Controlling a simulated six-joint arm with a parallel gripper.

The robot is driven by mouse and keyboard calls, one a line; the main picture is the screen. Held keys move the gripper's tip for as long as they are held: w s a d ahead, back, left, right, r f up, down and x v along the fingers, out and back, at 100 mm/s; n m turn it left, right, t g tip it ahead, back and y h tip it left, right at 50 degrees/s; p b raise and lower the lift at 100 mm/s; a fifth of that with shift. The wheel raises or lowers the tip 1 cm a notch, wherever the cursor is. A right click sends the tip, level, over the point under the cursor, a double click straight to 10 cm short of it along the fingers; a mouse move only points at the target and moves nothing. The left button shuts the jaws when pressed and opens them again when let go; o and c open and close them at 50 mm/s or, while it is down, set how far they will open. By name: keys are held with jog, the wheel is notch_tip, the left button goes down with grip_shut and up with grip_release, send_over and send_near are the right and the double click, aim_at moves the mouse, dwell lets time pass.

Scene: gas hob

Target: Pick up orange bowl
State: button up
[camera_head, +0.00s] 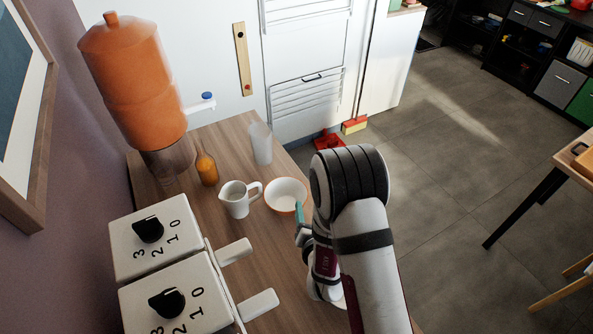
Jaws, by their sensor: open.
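The orange bowl (284,188) stands upright on the wooden counter, with a white inside and an orange rim. It looks empty. My gripper (299,214) is at the bowl's near right side, with a teal fingertip close to or over the rim; I cannot tell whether it touches. My gripper is open, but my arm hides most of it and a small part of the bowl's near right edge.
A white jug (235,201) stands close left of the bowl. White units with black knobs (148,230) fill the front left.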

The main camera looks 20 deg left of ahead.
aim_at(304, 200)
jog(key=shift+a+f+n, duration=0.25)
jog(key=shift+a+n, duration=0.1)
jog(key=shift+n, duration=0.25)
jog(key=x, duration=0.7)
jog(key=shift+w+a, duration=0.1)
jog(key=shift+a, duration=0.05)
grip_shut()
jog(key=shift+r, duration=0.1)
